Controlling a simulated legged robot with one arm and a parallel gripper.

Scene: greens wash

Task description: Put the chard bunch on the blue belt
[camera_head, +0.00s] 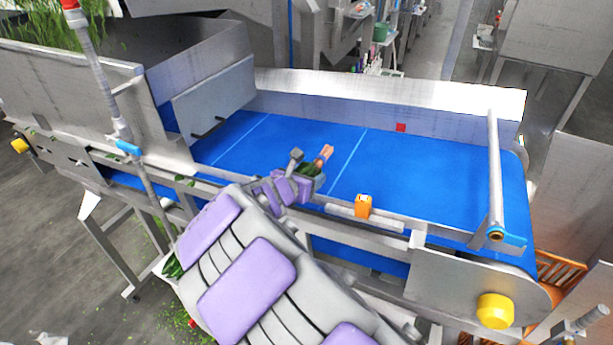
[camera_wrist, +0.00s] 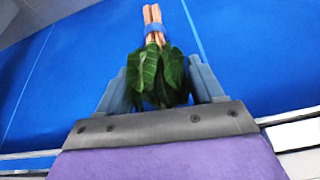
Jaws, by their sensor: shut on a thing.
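The chard bunch (camera_wrist: 158,72) has dark green leaves, pinkish-orange stems and a blue band around the stems. My gripper (camera_wrist: 160,88) is shut on its leaves, with the stems pointing away from the wrist. In the head view the chard's stems (camera_head: 325,154) show just past my gripper (camera_head: 309,164), over the near part of the blue belt (camera_head: 430,170). The belt fills the background in the wrist view (camera_wrist: 255,50). I cannot tell whether the bunch touches the belt. My arm hides part of the near frame.
A metal rail with an orange box (camera_head: 363,206) runs along the belt's near side. A metal wall (camera_head: 400,95) stands behind the belt. A bar (camera_head: 494,170) crosses its right end, and a metal chute (camera_head: 215,100) stands at its left. The belt's middle and right are clear.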

